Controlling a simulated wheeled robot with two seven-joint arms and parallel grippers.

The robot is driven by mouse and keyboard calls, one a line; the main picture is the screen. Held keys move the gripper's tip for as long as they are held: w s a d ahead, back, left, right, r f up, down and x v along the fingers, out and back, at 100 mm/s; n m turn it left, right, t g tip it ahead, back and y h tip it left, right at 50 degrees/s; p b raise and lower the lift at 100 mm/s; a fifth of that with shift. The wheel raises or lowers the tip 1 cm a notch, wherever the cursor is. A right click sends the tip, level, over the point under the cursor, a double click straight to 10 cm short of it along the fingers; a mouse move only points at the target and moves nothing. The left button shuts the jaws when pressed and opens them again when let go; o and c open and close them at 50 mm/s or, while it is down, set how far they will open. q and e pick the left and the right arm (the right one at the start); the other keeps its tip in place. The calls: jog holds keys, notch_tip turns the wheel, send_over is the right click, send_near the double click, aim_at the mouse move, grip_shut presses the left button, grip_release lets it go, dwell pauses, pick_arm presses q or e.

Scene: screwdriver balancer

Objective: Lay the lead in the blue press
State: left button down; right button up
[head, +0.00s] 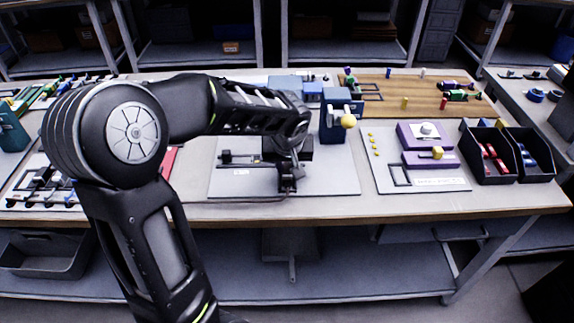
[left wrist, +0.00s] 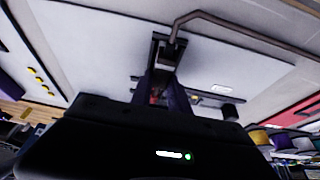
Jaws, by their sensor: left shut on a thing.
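The blue press (head: 334,122), with a yellow ball on its handle, stands at the back right of the pale board. My left gripper (head: 288,183) is over the middle of this board, in front and to the left of the press and apart from it. It points down. In the left wrist view the left gripper (left wrist: 166,84) is shut on a dark piece at the end of what looks like the lead (left wrist: 238,32), a grey-brown cord that bends away to the right. In the head view my arm and gripper mostly hide the lead. My right gripper is out of view.
The pale board (head: 335,180) also carries a small dark fixture (head: 240,160) left of my gripper. To the right are a board with purple blocks (head: 425,135) and black bins (head: 486,158). A wooden board (head: 390,98) lies behind. The board's front right is clear.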

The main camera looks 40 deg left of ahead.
pick_arm(q)
jog(key=shift+f+b, duration=0.3)
jog(key=shift+b, duration=0.05)
dwell(0.5)
jog(key=c, duration=1.2)
grip_release()
jog(key=shift+o, duration=0.2)
jog(key=shift+v, duration=3.9)
